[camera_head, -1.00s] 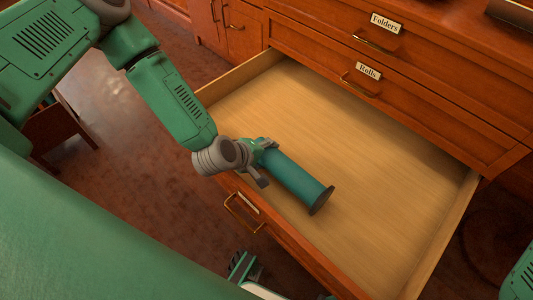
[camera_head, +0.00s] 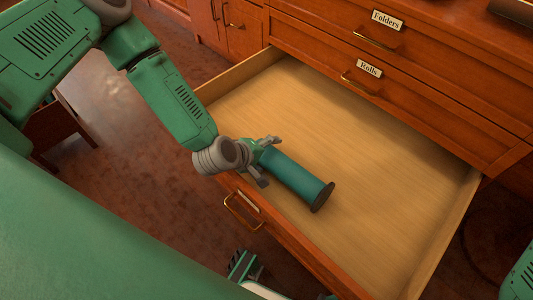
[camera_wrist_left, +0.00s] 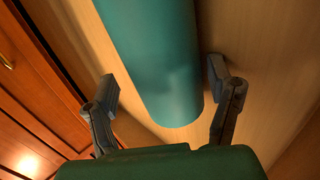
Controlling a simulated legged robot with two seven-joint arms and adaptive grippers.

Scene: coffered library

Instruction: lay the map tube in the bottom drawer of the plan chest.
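The map tube (camera_head: 294,176) is a teal cylinder with a dark end cap. It lies in the open bottom drawer (camera_head: 350,150) of the plan chest (camera_head: 440,75), near the drawer's front. My left gripper (camera_head: 268,160) is at the tube's near end. In the left wrist view the fingers (camera_wrist_left: 162,95) stand apart on either side of the tube (camera_wrist_left: 160,55), with gaps between them and it. The tube's far end is outside that view.
Shut drawers labelled Folders (camera_head: 386,20) and Rolls (camera_head: 369,68) are above the open one. The drawer floor is bare behind and right of the tube. A dark roll (camera_head: 513,10) lies on the chest top. A wooden piece of furniture (camera_head: 55,130) stands at left.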

